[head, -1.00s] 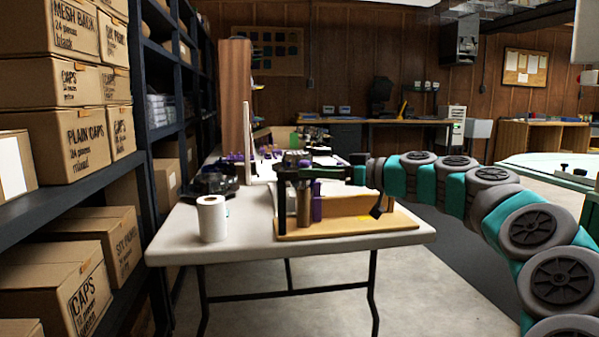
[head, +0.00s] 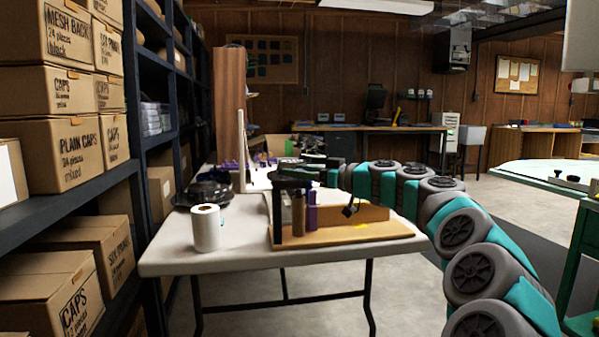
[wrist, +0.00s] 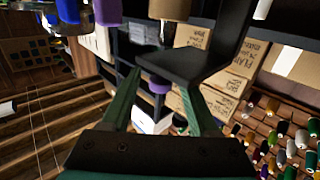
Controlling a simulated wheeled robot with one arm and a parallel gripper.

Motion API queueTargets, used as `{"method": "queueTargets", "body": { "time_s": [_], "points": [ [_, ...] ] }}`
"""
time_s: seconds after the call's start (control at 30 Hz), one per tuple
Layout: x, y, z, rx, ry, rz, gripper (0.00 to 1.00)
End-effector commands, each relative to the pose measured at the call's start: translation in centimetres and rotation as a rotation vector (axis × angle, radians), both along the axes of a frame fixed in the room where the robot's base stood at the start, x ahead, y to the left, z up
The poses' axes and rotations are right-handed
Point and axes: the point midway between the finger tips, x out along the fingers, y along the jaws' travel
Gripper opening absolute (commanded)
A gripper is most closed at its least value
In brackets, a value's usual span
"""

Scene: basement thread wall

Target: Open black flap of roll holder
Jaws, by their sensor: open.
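The roll holder stands on the white table in the head view, with a wooden base (head: 345,232) and a black upright frame (head: 277,215) at its left. A brown roll (head: 299,214) and a purple roll (head: 312,211) stand beside the frame. My gripper (head: 305,168) is at the height of the frame's top, and its fingertips are hard to make out there. In the wrist view my gripper (wrist: 160,82) is open, with a green finger on each side. A bent black plate (wrist: 205,62), which looks like the flap, lies at the fingertips, partly between them. I cannot tell whether they touch.
A white paper roll (head: 206,229) stands on the table (head: 175,258) left of the holder. A dark round object (head: 205,194) lies behind it. Shelves with cardboard boxes (head: 65,155) line the left side. Floor is open right of the table.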

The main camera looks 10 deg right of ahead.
Motion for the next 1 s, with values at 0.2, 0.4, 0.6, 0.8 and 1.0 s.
{"method": "queueTargets", "body": {
  "time_s": [0.2, 0.4, 0.6, 0.8, 1.0],
  "points": [
    [-0.04, 0.01, -0.01, 0.000, 0.000, 0.001, 0.54],
    [-0.04, 0.01, -0.02, 0.001, 0.001, 0.001, 0.31],
    [-0.04, 0.01, -0.03, 0.001, 0.001, 0.001, 0.09],
    [-0.04, 0.00, -0.04, 0.001, 0.001, 0.001, 0.00],
    [-0.04, 0.00, -0.03, 0.001, 0.001, 0.001, 0.00]
  ]
}}
